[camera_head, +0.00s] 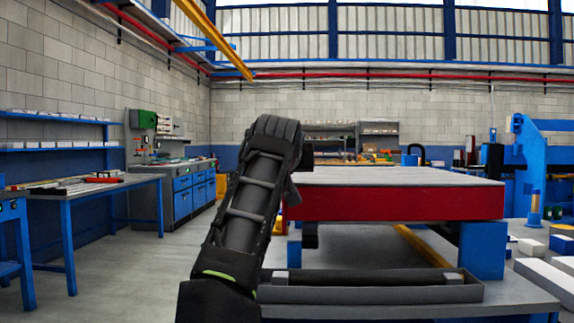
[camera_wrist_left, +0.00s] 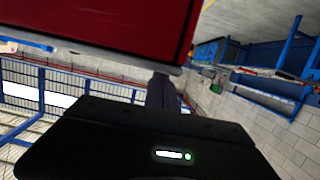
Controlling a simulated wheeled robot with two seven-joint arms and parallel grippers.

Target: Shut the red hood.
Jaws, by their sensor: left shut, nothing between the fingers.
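The red hood (camera_head: 400,204) is a wide slab with a red front side and a pale grey top. It stands raised above a grey bench in the head view, with an open gap below it. My left arm rises in front of its left end and hides that corner. My left gripper (camera_wrist_left: 164,92) is shut and empty in the wrist view, close to the lower edge of the red hood (camera_wrist_left: 110,25). I cannot tell whether it touches the hood. My right gripper is not in view.
A grey bench (camera_head: 525,291) with a long dark trough (camera_head: 370,294) lies under the hood. A blue support (camera_head: 483,248) stands under the hood's right end. Pale blocks (camera_head: 548,277) lie at right. A blue table (camera_head: 100,190) stands left, with clear floor between.

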